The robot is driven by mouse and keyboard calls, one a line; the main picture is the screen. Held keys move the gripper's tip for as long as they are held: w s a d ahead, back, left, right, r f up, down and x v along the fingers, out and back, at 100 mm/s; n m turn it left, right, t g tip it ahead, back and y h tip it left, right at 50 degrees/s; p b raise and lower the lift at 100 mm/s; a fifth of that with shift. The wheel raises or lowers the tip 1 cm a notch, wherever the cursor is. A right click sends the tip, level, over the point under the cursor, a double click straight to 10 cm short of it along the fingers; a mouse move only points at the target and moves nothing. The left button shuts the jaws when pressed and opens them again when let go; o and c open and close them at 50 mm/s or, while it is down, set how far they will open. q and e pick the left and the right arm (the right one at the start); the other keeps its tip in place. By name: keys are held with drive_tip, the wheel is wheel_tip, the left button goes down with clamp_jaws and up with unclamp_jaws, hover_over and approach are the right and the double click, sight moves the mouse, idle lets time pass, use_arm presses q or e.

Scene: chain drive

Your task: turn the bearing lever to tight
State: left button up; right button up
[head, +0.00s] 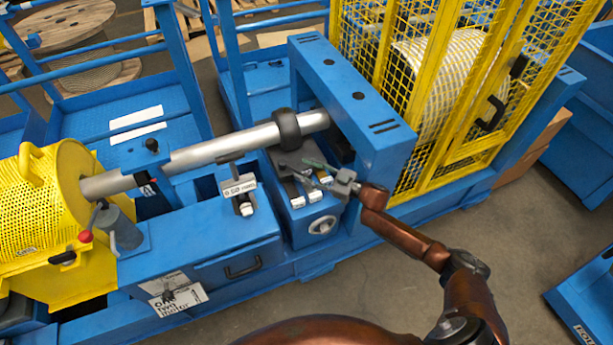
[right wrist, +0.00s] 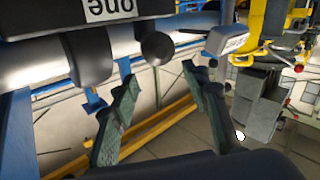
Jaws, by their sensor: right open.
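My right gripper (head: 309,172) reaches in from the right, over the front of the blue frame. Its two green fingers are apart, with nothing held between them; the right wrist view also shows them spread (right wrist: 160,76). A black collar (head: 286,130) sits around the grey shaft (head: 220,149), left of the gripper. A dark part (head: 287,160) lies beside the fingertips below the collar. A dark round end (right wrist: 157,47) shows beyond the fingertips in the right wrist view. I cannot tell for sure which part is the bearing lever or how it is set. My left gripper is out of view.
A lever with a red ball (head: 86,236) stands at left by the yellow mesh drum (head: 45,205). A labelled block (head: 240,187) stands left of the gripper. The blue upright frame (head: 350,100) and yellow cage (head: 440,110) close off the right.

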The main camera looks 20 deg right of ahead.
wheel_tip(320, 180, up, 6)
drive_tip(key=shift+f, duration=0.1)
drive_tip(key=shift+c, duration=0.7)
